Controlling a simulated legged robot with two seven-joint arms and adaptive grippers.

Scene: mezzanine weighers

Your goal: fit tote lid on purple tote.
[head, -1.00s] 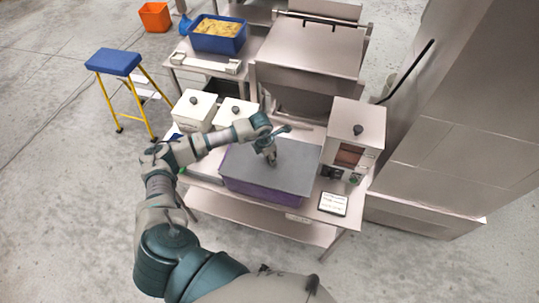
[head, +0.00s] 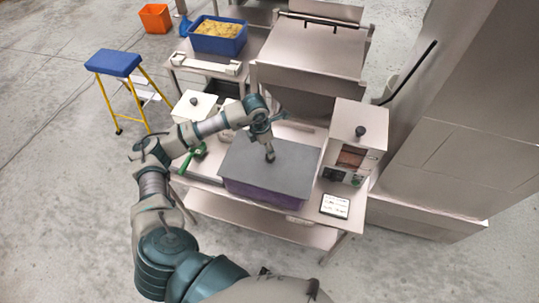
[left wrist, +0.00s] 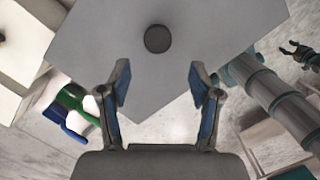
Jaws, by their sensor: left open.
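A grey tote lid (head: 245,163) with a dark round knob (head: 269,154) lies over the top of the purple tote (head: 265,196) on the steel bench. It looks level, but I cannot tell whether its rim is fully seated all round. My left gripper (head: 264,130) is just above the knob, apart from it. In the left wrist view the fingers of the left gripper (left wrist: 160,85) are spread and empty, with the lid (left wrist: 205,55) and its knob (left wrist: 157,39) beyond the fingertips. My right gripper does not show in the head view.
A weigher box (head: 356,135) stands right of the tote, with a small sign (head: 335,205) in front. A large steel hopper (head: 315,60) stands behind. A blue stool (head: 112,62) is farther left.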

